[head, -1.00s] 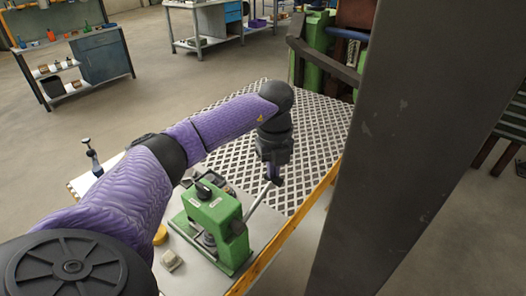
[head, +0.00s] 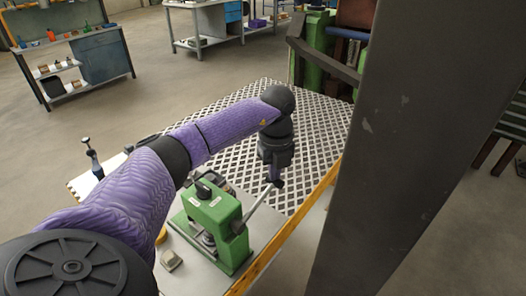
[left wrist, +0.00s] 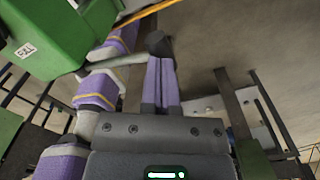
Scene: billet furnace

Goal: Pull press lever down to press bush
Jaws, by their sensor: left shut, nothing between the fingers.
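The green press (head: 213,215) stands on the grey end of the table and also shows in the left wrist view (left wrist: 55,35). Its grey lever (head: 258,203) slants up to the right and ends in a black knob (head: 280,183). My left gripper (head: 274,178) points down at the knob. In the left wrist view, its purple fingers (left wrist: 160,82) are shut with nothing between them, and their tips are at the black knob (left wrist: 158,43). I cannot tell whether they touch it. The bush cannot be made out under the press. My right gripper is not in view.
The table has a chequered metal top (head: 310,125) with an orange edge (head: 325,185) on the right. A dark pillar (head: 385,150) rises close to the right.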

